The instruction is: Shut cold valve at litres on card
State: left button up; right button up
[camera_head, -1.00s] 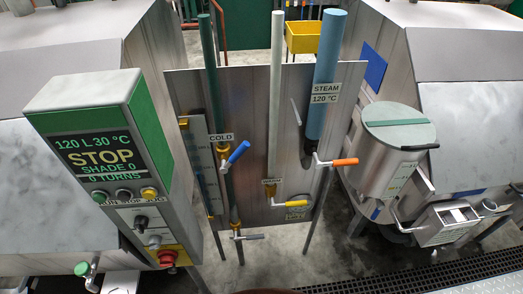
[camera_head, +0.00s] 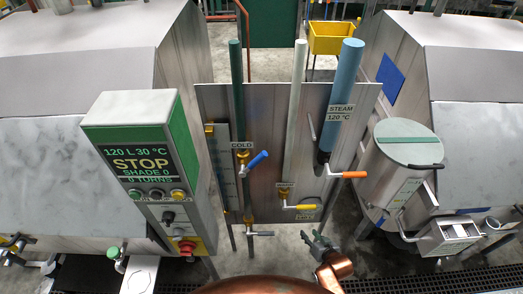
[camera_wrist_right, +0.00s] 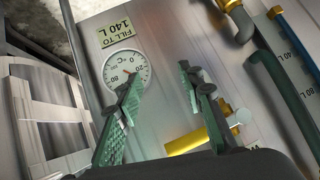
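The cold valve has a blue handle (camera_head: 258,160) beside the COLD label (camera_head: 242,145) on the metal panel, slanting up to the right. A card (camera_wrist_right: 118,33) in the right wrist view reads "FILL TO 140 L". The green control box display (camera_head: 140,162) reads 120 L, 30 °C and STOP. A level gauge (camera_head: 222,160) stands left of the cold pipe. My right gripper (camera_head: 318,240) is below the panel's lower right, apart from the blue handle. In the right wrist view its green fingers (camera_wrist_right: 160,75) are spread and empty. My left gripper is not seen.
The panel also carries a yellow-handled valve (camera_head: 305,207) and an orange-handled STEAM valve (camera_head: 354,175). A small lever (camera_head: 263,234) sits below the cold pipe. A lidded metal tank (camera_head: 400,165) stands at right. A dial (camera_wrist_right: 127,70) shows near the card.

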jog(key=w+a+r+t+y+p, duration=0.1)
jog(key=w+a+r+y, duration=0.2)
jog(key=r, duration=0.7)
jog(key=w+a+r+t+p, duration=0.15)
jog(key=a+r, duration=0.35)
jog(key=r, duration=0.5)
jog(key=n+t+y+p, duration=0.1)
jog(key=n+y+p, duration=0.1)
jog(key=y, duration=0.4)
send_near(259, 159)
jog(key=x, duration=0.6)
jog(key=p+x, duration=0.1)
jog(key=x, duration=0.1)
jog(key=f+p+x, duration=0.1)
jog(key=x, duration=0.1)
jog(key=shift+w+d, duration=0.1)
jog(key=shift+w, duration=0.4)
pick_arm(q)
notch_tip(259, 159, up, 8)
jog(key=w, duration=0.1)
pick_arm(e)
jog(key=shift+f, duration=0.1)
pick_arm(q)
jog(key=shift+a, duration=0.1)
pick_arm(e)
grip_shut()
